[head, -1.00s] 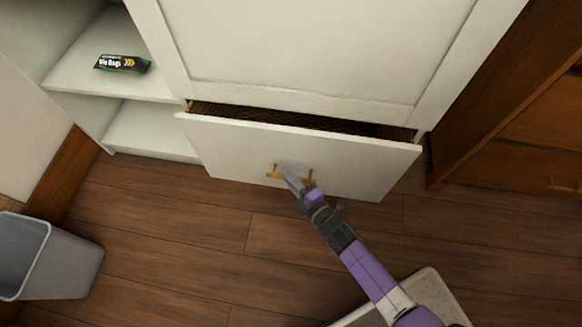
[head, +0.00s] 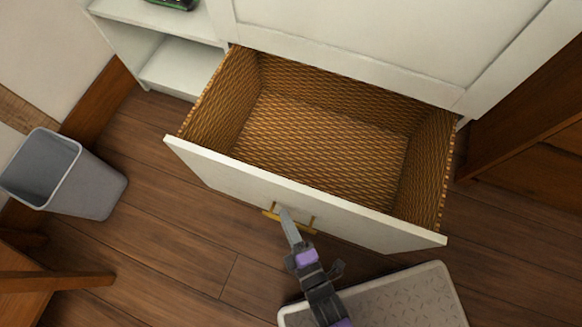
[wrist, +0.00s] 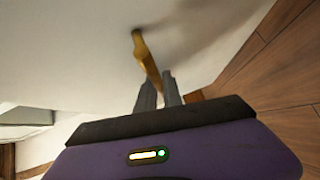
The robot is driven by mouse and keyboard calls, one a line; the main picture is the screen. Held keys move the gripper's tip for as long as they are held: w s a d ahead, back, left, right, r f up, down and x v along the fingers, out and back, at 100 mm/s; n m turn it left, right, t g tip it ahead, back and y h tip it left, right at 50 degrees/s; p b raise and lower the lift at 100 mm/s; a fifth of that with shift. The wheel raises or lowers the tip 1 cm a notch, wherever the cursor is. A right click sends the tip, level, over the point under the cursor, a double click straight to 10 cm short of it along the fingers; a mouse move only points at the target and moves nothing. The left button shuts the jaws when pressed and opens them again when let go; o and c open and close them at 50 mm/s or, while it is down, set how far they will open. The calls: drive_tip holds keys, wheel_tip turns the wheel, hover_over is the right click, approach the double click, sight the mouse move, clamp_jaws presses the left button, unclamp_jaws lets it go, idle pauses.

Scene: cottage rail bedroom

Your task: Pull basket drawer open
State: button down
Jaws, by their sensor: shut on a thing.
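The basket drawer (head: 210,176) is far out of the white cabinet in the head view. It has a white front and a woven wicker inside, and the inside is empty. A brass bar handle (head: 269,212) sits on the drawer front. My gripper (head: 286,212) is shut on the handle, in front of the drawer. In the wrist view the handle (wrist: 140,45) runs down between the two grey fingers of my gripper (wrist: 159,84). The white drawer front (wrist: 75,50) fills much of that view.
A grey bin (head: 85,180) stands on the wooden floor at the left. White shelves (head: 170,65) with a dark green packet (head: 175,4) are at the upper left. Dark wooden furniture (head: 530,130) stands close at the right. A wooden piece (head: 40,283) is at the lower left.

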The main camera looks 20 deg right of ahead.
drive_tip(key=shift+s, duration=0.15)
drive_tip(key=c, duration=1.5)
unclamp_jaws()
drive_tip(key=p+v, duration=0.2)
drive_tip(key=v, duration=0.5)
drive_tip(key=shift+s, duration=0.4)
drive_tip(key=shift+s, duration=0.1)
